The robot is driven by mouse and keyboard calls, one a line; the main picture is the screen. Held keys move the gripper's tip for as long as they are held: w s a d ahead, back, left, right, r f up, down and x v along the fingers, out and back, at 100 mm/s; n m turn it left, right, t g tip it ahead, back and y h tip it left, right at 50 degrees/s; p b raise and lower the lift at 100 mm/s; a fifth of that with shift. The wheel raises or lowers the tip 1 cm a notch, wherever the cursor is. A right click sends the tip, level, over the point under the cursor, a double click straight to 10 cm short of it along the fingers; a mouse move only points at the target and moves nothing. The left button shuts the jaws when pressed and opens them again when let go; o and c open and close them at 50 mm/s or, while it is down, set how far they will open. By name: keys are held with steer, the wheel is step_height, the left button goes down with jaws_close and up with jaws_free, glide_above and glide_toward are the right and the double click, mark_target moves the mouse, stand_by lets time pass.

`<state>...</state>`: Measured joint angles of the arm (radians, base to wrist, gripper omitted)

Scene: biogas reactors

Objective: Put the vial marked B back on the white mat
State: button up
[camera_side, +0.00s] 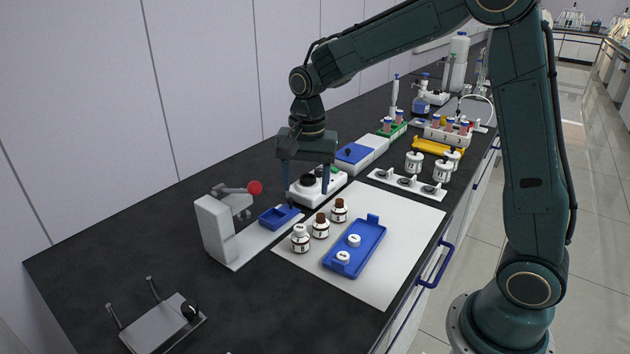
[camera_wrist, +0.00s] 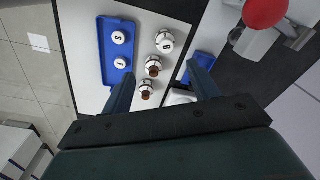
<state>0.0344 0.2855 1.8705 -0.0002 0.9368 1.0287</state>
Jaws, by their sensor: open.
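A white-capped vial (camera_side: 300,239) stands upright at the near-left edge of the white mat (camera_side: 385,281). It also shows in the wrist view (camera_wrist: 165,42), with a dark mark that looks like a B. Two brown-capped vials, the middle one (camera_side: 320,227) and the far one (camera_side: 339,211), stand in a row beside it on the mat. My gripper (camera_side: 307,206) is open and empty, above and behind the vial row in the side view. In the wrist view its fingers (camera_wrist: 163,76) are spread wide, with nothing held between them.
A blue tray (camera_side: 372,219) with two white lids lies on the mat. A white device with a red knob (camera_side: 255,188) and a blue tray (camera_side: 280,217) stand left of the mat. A white rack (camera_side: 408,184) is behind it. The mat's near right is clear.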

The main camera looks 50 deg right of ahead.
steer(key=s+r+n+t, duration=0.2)
steer(key=s+r+n, duration=0.2)
steer(key=s, duration=0.8)
steer(key=s+a+r+n+t, duration=0.1)
steer(key=s+r+n+t, duration=0.2)
steer(key=s+r+n, duration=0.2)
steer(key=shift+s+a+n, duration=0.2)
steer(key=shift+s+n, duration=1.4)
steer(key=shift+s, duration=1.9)
